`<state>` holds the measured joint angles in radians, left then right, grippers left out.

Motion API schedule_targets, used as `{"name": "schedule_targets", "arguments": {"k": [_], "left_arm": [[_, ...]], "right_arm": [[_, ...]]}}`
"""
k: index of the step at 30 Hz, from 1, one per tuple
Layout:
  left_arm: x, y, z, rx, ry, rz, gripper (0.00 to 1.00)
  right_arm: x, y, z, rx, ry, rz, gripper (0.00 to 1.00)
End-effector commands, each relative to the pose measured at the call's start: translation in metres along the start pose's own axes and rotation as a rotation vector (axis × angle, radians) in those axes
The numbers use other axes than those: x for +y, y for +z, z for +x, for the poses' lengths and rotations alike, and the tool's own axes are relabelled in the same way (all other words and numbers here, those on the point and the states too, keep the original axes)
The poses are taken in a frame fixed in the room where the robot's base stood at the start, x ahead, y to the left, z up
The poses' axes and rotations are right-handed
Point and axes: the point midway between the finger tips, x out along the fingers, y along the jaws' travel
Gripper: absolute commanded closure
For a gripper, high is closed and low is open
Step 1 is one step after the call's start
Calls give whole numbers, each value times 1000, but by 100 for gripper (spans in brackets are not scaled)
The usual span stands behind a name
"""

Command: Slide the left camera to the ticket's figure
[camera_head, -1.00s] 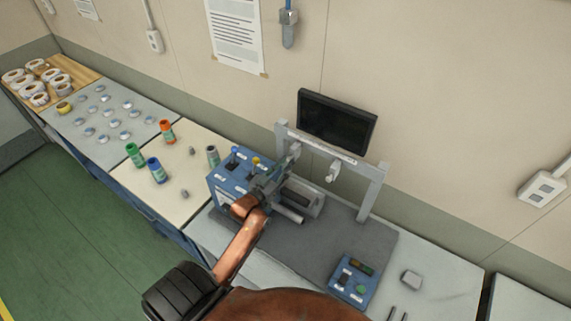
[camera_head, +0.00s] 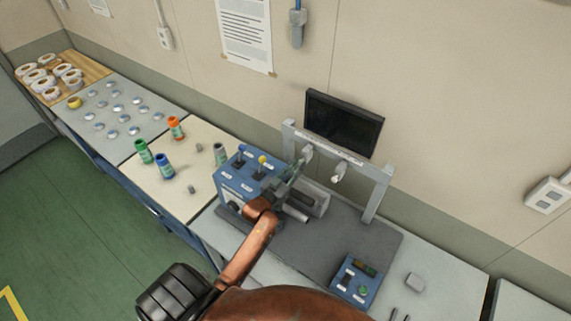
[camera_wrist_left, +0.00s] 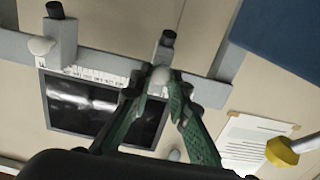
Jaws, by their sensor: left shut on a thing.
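The left camera (camera_head: 307,152) is a small grey unit on the crossbar of the grey gantry (camera_head: 372,196), near its left post. My left gripper (camera_head: 297,166) reaches up to it from the front. In the left wrist view its green fingers (camera_wrist_left: 163,88) are shut on the left camera's pale end (camera_wrist_left: 160,76), below a dark-capped stem. The right camera (camera_head: 338,173) hangs farther right on the bar and also shows in the wrist view (camera_wrist_left: 41,46). A printed scale strip (camera_wrist_left: 95,73) runs along the bar; its figures are unreadable. My right gripper is not in view.
A dark monitor (camera_head: 343,122) stands behind the gantry. A blue box with levers (camera_head: 240,177) is left of it, and a blue button panel (camera_head: 355,281) is at front right. Bottles (camera_head: 164,166) stand farther left. A printed sheet (camera_head: 245,35) hangs on the wall.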

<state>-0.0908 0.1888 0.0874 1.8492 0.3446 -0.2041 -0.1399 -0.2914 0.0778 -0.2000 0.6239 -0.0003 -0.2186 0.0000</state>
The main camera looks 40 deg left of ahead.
Motion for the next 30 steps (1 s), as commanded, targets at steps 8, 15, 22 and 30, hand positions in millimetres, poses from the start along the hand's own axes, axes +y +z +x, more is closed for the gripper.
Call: {"name": "schedule_targets", "arguments": {"k": [8,15,22,30], "left_arm": [[0,0,0,1,0,2,76],[-2,0,0,1,-2,2,67],[-2,0,-4,0,-3,2,67],[-2,1,-48,-3,-2,3,67]], "right_arm": [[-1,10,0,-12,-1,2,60],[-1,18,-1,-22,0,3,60],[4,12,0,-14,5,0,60],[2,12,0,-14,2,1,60]]}}
